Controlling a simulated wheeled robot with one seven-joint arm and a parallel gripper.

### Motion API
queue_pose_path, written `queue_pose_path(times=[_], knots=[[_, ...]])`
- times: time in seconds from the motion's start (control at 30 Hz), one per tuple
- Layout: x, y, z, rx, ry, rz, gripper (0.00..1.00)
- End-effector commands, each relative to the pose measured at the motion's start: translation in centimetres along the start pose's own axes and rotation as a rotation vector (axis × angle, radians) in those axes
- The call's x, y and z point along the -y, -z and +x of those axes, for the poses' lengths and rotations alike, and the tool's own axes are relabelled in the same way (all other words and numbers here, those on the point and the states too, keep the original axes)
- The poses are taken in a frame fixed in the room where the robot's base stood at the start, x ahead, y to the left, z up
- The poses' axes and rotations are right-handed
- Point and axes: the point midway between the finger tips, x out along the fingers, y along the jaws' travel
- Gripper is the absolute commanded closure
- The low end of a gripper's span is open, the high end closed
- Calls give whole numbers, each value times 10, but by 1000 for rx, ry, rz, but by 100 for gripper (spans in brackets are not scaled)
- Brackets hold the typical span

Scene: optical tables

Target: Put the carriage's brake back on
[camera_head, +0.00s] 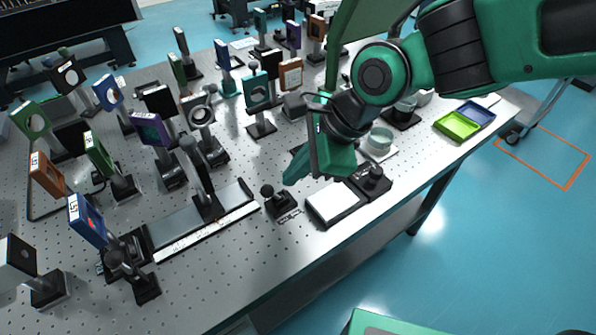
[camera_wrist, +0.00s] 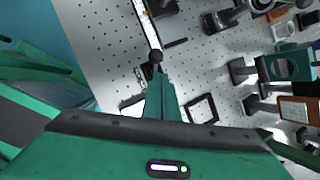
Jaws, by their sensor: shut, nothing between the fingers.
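The rail (camera_head: 175,230) lies along the front of the optical table, with a white scale strip along its near side. The dark carriage (camera_head: 207,207) sits on it and carries an upright post. Just past the rail's right end stands a small black base with a ball-topped lever (camera_head: 267,190), with a small label plate before it. The ball knob also shows in the wrist view (camera_wrist: 155,57), just beyond my fingertips. My gripper (camera_head: 289,180) is shut and empty, pointing down close beside the lever. I cannot tell whether it touches the knob.
A white-topped pad (camera_head: 334,203) and a black box with a knob (camera_head: 372,181) stand right of the lever. Many mounted optics, including a blue-framed one (camera_head: 88,219), crowd the left and back. Green and blue trays (camera_head: 457,126) lie at the right edge.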

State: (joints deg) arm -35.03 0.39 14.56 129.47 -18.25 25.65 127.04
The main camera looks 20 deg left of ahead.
Motion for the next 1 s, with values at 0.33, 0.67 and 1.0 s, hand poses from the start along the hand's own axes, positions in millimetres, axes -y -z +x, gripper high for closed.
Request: queue_pose_path(times=[0.33, 0.67, 1.0], knots=[[2, -4, -8, 1, 0, 0, 100], [2, -2, -14, 1, 1, -1, 100], [-5, 2, -69, 4, 3, -8, 100]])
